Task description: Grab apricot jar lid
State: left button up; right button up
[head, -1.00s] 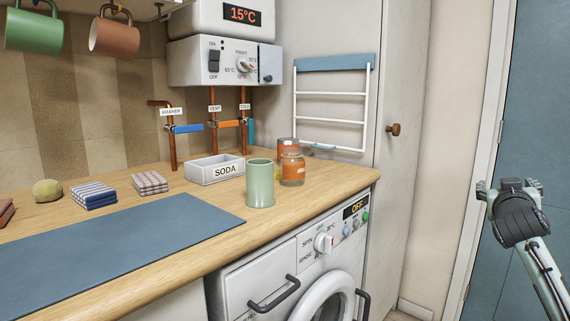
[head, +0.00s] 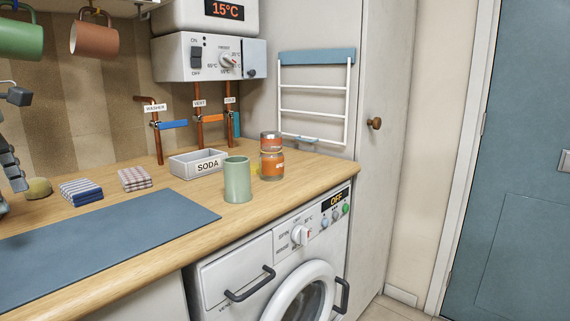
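Two orange-filled glass jars stand near the right end of the wooden counter. The lower, nearer-looking jar (head: 272,167) has an orange label. The other jar (head: 271,141) shows directly above it in the picture, with a brownish lid on top. I cannot tell whether it is stacked on the first or stands behind it. The labels are too small to read, so I cannot tell which is apricot. Part of my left gripper (head: 15,97) shows at the left edge, cut off, far from the jars; its opening is unclear. My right gripper is out of view.
A green cup (head: 237,179) stands just left of the jars, with a white SODA box (head: 198,163) behind it. Folded cloths (head: 81,191) and a blue mat (head: 110,243) lie further left. Pipes and a towel rail (head: 317,100) are behind. The washer (head: 275,265) is below.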

aim_at(254, 167)
jog(key=i+l+z, duration=0.15)
jog(key=i+z, duration=0.65)
jog(key=i, duration=0.15)
